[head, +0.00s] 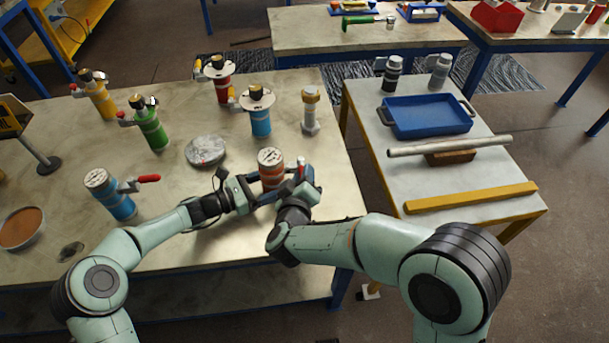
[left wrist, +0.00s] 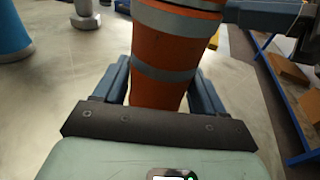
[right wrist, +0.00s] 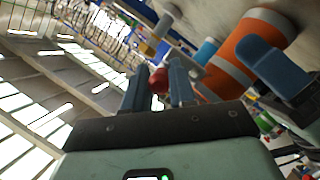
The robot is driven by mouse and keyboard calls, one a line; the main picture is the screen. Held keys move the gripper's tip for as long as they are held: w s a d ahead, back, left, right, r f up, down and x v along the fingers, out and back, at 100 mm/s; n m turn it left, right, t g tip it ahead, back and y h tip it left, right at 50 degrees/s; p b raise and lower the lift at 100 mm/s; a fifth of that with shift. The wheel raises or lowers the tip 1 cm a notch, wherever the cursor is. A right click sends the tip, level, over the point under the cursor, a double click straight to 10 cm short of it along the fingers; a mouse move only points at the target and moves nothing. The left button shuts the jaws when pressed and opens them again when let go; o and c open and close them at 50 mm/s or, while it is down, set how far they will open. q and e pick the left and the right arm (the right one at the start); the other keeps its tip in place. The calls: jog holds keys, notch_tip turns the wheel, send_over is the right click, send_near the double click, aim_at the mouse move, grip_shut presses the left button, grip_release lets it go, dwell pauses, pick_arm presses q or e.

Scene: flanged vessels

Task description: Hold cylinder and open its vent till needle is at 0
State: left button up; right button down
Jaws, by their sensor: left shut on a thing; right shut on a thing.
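An orange cylinder (head: 271,178) with grey bands and a round white gauge (head: 270,156) on top stands at the front right of the workbench. The needle is too small to read. My left gripper (head: 262,190) is shut on the cylinder's body; the left wrist view shows the orange body (left wrist: 163,85) between its blue fingers. My right gripper (head: 303,175) is at the cylinder's right side, shut on the red vent handle (head: 301,164). In the right wrist view the red handle tip (right wrist: 158,80) sits between the fingers, beside the orange body (right wrist: 247,50).
A blue cylinder (head: 118,203) with a red handle stands left. Green (head: 152,130), yellow (head: 101,101), red (head: 223,90) and another blue cylinder (head: 260,122) stand behind. A round metal disc (head: 206,151) lies nearby. A side table (head: 377,172) with a blue tray (head: 425,119) is at right.

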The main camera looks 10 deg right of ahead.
jog(key=c, duration=1)
grip_release()
jog(key=v, duration=1.2)
